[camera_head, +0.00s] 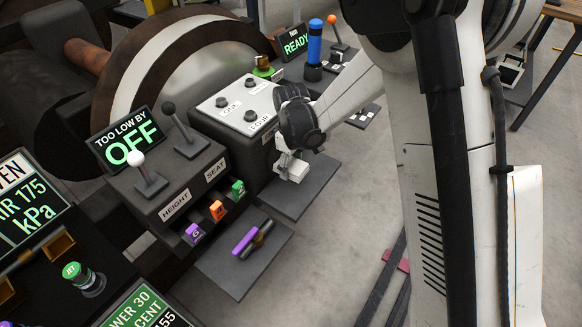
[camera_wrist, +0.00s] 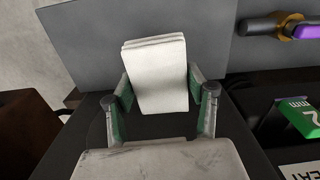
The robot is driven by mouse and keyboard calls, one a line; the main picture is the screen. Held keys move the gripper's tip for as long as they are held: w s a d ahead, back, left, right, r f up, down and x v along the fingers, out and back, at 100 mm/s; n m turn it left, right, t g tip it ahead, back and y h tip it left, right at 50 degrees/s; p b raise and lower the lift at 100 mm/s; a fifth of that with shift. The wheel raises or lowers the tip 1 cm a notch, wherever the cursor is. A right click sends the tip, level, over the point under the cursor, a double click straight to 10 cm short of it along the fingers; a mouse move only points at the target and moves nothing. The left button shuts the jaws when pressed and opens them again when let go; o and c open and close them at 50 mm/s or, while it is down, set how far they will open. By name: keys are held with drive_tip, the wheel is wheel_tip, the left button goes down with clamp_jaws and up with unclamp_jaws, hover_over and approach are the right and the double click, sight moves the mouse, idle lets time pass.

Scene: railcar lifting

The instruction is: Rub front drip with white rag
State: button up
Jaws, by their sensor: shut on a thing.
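My gripper (camera_head: 288,158) is at the dark shelf in front of the black control box, pointing down. In the wrist view, my gripper (camera_wrist: 160,88) has its two green-padded fingers shut on the sides of the white rag (camera_wrist: 156,62). The rag looks like a thick folded white block. It also shows in the head view as a small white piece (camera_head: 296,171) below the gripper, just over or on the shelf; I cannot tell whether it touches. I cannot make out a drip in either view.
The dark shelf (camera_head: 312,198) extends under the gripper. A lower shelf (camera_head: 222,272) holds a purple-handled tool (camera_head: 246,238). The HEIGHT and SEAT lever console (camera_head: 172,185) stands to the left, with coloured tags (camera_head: 217,210) below. A blue-handled lever (camera_head: 314,45) stands behind.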

drive_tip(key=shift+r, duration=0.6)
drive_tip(key=shift+r+p, duration=0.85)
drive_tip(key=shift+r, duration=0.6)
drive_tip(key=shift+r, duration=0.1)
